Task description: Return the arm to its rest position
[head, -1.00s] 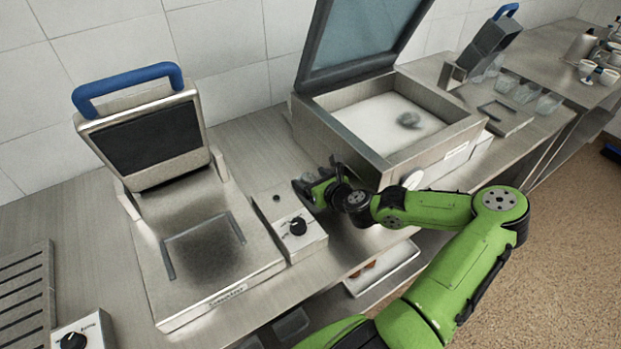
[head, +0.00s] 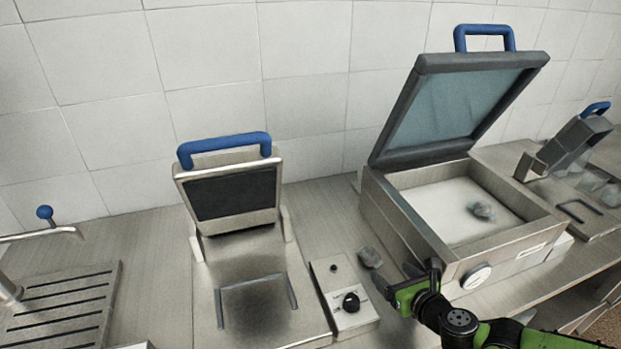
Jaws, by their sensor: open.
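My gripper (head: 392,286) is at the bottom right of the head view, at the end of my green and black arm. It is low over the counter, between the control box and the open lidded appliance. Its jaws are open and look empty, though the fingertips are small and partly dark. A small grey lump (head: 370,257) sits on the counter just beyond the gripper, apart from it as far as I can see. Most of the arm is cut off by the bottom edge.
The lidded appliance (head: 385,222) stands right, its lid up, with a grey lump (head: 482,210) inside. A press with a blue handle (head: 225,146) stands open at the middle. A control box (head: 342,302) is between them. A slotted drainer (head: 70,303) is at left.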

